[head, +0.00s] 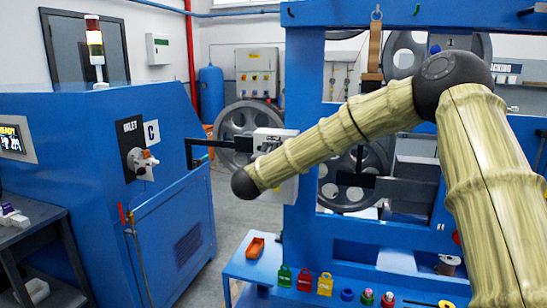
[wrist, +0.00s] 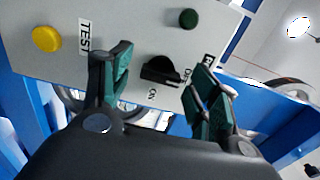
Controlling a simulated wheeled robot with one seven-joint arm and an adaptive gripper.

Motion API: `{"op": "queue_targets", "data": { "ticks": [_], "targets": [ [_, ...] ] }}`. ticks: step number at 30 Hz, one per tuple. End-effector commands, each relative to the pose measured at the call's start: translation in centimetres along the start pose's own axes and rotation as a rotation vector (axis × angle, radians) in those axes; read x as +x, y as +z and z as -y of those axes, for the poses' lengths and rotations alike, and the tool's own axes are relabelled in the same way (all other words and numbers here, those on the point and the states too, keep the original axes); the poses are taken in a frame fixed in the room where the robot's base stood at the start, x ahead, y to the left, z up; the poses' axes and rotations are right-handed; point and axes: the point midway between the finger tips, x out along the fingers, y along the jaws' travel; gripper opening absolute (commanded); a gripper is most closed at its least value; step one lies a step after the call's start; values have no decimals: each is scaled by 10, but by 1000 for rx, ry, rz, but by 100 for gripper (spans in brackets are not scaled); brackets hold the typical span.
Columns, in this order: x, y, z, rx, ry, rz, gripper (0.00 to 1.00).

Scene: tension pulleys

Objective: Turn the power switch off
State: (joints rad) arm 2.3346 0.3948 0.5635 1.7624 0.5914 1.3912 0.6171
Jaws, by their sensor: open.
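The power switch (wrist: 160,70) is a black rotary knob on a light grey panel (wrist: 135,30) in the wrist view. Small ON and OFF labels stand beside it; I cannot tell clearly which one it points to. My gripper (wrist: 160,78) is open, with its teal-padded fingers on either side of the knob in the picture. I cannot tell whether either finger touches it. In the head view a light grey box (head: 272,138) shows partly behind my arm, and my gripper is hidden there.
A yellow button (wrist: 46,38) with a TEST label (wrist: 85,36) and a dark green button (wrist: 188,18) share the panel. A blue machine (head: 90,130) stands left and a blue frame with pulleys (head: 305,110) right. Colored tags and small parts lie on the blue ledge (head: 250,270).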

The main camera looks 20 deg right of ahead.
Motion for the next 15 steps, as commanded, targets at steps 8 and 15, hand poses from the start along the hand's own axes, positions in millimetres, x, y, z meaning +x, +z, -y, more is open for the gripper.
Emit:
{"op": "queue_targets", "data": {
  "ticks": [8,15],
  "targets": [
    [-43,1,0,-1,1,3,61],
    [-86,1,0,0,0,3,61]
  ]
}}
